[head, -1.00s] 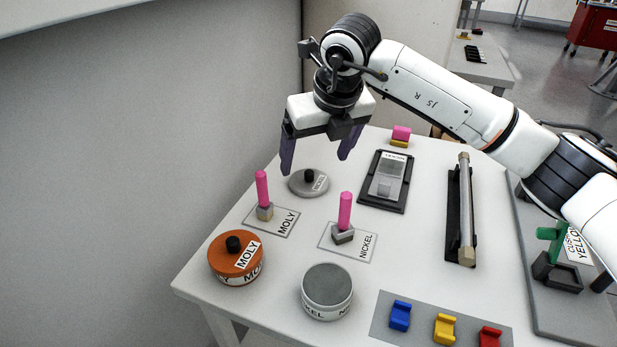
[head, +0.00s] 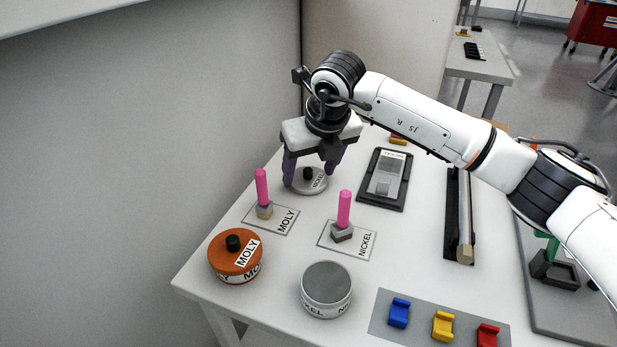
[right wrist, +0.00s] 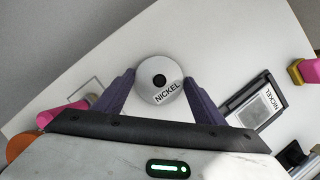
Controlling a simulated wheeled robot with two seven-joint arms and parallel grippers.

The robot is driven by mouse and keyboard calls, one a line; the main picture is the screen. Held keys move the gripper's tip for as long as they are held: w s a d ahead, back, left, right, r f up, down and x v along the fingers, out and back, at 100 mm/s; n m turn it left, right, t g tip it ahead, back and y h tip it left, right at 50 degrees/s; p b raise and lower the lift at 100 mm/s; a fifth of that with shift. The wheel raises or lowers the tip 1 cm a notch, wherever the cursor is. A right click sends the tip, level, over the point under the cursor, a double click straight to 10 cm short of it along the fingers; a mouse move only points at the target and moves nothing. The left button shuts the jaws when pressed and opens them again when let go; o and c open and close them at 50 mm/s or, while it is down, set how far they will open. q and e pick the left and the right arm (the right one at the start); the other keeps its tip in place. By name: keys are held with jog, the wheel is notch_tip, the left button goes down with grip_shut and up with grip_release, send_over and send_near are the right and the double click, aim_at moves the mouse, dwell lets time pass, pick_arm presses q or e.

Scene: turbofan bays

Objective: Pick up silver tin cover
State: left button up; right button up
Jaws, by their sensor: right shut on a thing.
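The silver tin cover (head: 309,187) is a flat round lid with a black knob and a NICKEL label. It lies at the back left of the white table, apart from its tin. My right gripper (head: 309,177) points down over it, with its purple fingers shut on opposite sides of the rim. In the right wrist view the cover (right wrist: 158,92) sits between the two fingers, knob in the middle. The open silver NICKEL tin (head: 326,291) stands near the table's front. My left gripper is out of view.
An orange MOLY tin (head: 235,259) with its lid on stands at the front left. Pink-handled tools stand on the MOLY card (head: 284,222) and NICKEL card (head: 359,246). A black tray (head: 384,180) lies right of the cover. Blue, yellow and red clips sit on a grey strip (head: 376,316).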

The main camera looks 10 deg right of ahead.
aim_at(310, 171)
dwell(0.3)
notch_tip(310, 171, up, 10)
dwell(0.4)
dwell(0.4)
